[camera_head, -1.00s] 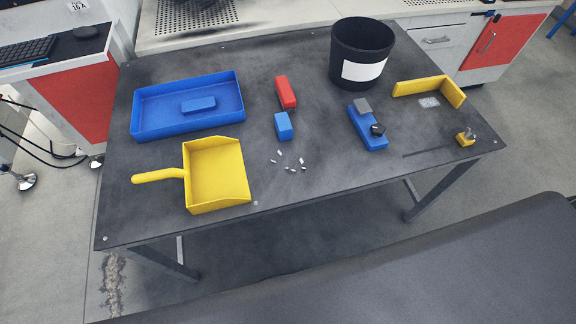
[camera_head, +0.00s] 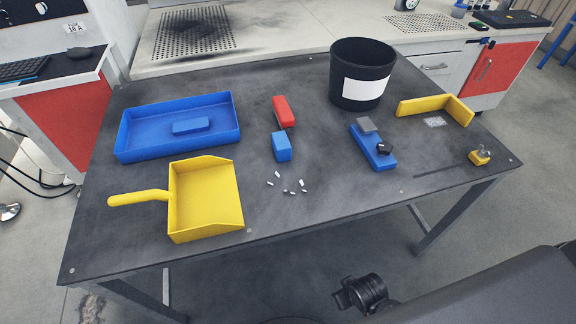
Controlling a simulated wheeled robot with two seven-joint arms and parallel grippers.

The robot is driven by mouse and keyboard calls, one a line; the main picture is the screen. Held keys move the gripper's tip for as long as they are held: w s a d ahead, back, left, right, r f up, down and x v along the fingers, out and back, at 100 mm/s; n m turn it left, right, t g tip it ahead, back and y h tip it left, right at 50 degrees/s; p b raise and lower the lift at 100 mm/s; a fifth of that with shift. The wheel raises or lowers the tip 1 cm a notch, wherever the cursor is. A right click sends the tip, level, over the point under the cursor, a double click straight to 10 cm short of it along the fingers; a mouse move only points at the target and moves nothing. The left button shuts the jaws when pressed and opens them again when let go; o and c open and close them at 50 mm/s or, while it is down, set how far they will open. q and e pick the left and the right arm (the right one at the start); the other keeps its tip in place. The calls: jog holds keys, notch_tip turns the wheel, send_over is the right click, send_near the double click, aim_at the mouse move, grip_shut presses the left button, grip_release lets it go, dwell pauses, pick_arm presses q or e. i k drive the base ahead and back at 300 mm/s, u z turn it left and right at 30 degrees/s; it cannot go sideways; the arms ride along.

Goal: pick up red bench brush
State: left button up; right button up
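The red bench brush (camera_head: 283,110) lies on the dark table, a little left of the middle and toward the back. Its red top block faces up, with a thin dark strip showing along its lower side. A blue block (camera_head: 281,147) sits just in front of it, close to its near end. Neither gripper can be made out in the head view. A dark, rounded mechanical part of mine shows at the bottom, below the table's front edge, but no fingers are visible on it. Nothing is holding the brush.
A blue tray (camera_head: 127,150) with a blue block inside is left of the brush; a yellow dustpan (camera_head: 205,200) is in front. White bits (camera_head: 290,191) lie mid-table. A black bin (camera_head: 347,62), blue tool (camera_head: 372,148), yellow angle piece (camera_head: 435,107) and small yellow-based item (camera_head: 480,155) are right.

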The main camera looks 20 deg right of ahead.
aim_at(286, 118)
jog(key=k, duration=1.15)
jog(key=u, duration=0.1)
jog(key=i, duration=0.7)
jog(key=u, duration=0.55)
